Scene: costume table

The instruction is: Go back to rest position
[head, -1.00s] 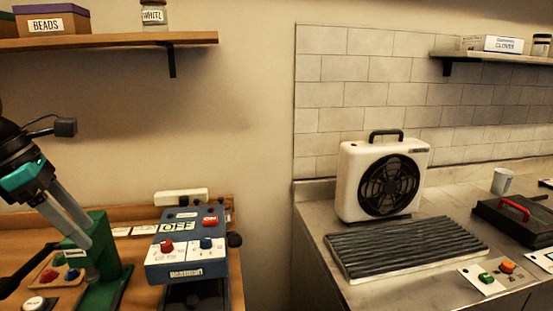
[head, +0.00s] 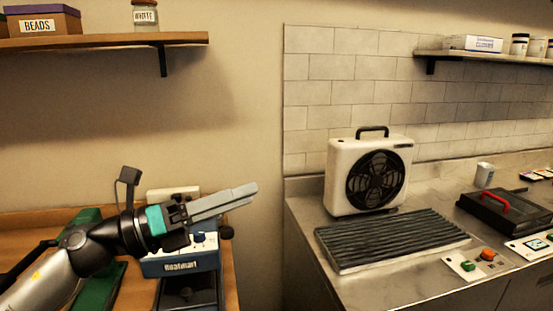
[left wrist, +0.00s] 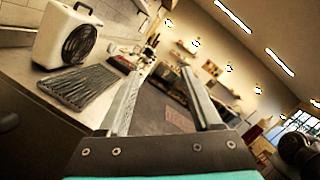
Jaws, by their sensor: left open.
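My left gripper (head: 238,197) reaches in from the left in the head view, above the wooden bench. Its fingers point right, and it holds nothing. In the left wrist view its two fingers (left wrist: 163,75) are spread apart with nothing between them. The gripper partly covers a blue control box (head: 180,265) with knobs on the bench. My right gripper is not in view.
A white fan (head: 370,175) and a dark ribbed rack (head: 390,240) stand on the metal counter (head: 310,225) at right. A black press with a red handle (head: 510,208) is farther right. A green device (head: 100,285) is at lower left. A wall shelf (head: 110,39) hangs above.

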